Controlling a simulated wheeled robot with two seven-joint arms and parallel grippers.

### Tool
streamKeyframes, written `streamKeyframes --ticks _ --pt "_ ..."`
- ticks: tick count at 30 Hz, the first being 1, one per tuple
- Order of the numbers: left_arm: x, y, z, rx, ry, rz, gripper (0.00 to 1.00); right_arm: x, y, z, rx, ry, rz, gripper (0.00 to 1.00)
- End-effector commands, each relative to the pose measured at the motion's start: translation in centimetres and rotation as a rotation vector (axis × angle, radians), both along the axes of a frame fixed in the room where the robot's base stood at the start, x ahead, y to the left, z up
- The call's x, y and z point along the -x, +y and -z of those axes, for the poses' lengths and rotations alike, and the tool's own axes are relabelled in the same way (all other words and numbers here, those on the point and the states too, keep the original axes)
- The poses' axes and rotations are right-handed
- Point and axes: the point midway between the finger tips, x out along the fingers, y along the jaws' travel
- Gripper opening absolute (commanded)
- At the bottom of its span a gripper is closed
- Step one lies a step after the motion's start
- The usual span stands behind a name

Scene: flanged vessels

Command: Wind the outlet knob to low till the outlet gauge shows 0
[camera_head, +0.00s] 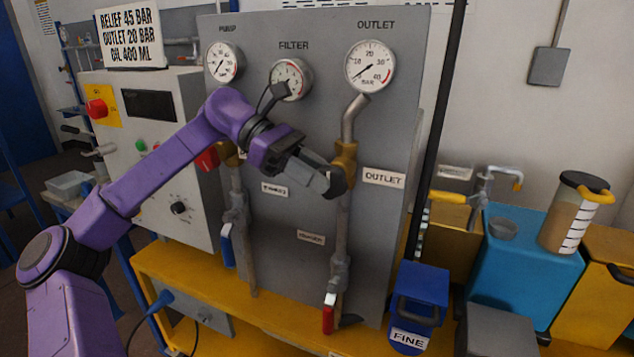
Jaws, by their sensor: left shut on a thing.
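The outlet gauge (370,67) is a round white dial at the upper right of the grey panel (300,215). Its needle seems to point to the lower left, near the low end of the scale; the exact reading is too small to tell. My left gripper (334,181) reaches across the panel from the left, in front of the brass outlet fitting (347,158) below that gauge. It is shut on a dark thing that looks like the outlet knob, which is mostly hidden by the fingers. The OUTLET label (384,177) is just to its right. My right gripper is out of view.
The pump gauge (223,62) and filter gauge (290,79) sit left of the outlet gauge. A red-handled valve (328,314) is low on the outlet pipe.

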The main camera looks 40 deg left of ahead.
Motion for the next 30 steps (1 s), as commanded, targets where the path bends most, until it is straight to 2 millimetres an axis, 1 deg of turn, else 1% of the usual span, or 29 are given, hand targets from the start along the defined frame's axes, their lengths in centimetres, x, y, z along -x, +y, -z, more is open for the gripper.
streamKeyframes --ticks 12,13,20,23,26,30 --pt "0.0 0.0 0.1 0.004 0.002 0.002 0.0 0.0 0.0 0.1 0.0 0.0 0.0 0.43" --pt "0.0 0.0 0.1 0.004 0.002 0.002 0.35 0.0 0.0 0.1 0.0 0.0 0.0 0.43" --pt "0.0 0.0 0.1 0.004 0.002 0.001 0.35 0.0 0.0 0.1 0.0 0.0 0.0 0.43" --pt "0.1 0.3 0.0 0.003 0.001 0.0 0.35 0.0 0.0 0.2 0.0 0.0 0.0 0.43" --pt "0.4 1.7 -0.7 0.005 0.001 -0.001 0.35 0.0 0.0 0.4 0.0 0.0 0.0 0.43" --pt "1.1 4.8 -2.1 0.006 -0.001 -0.002 0.35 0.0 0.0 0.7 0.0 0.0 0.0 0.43"
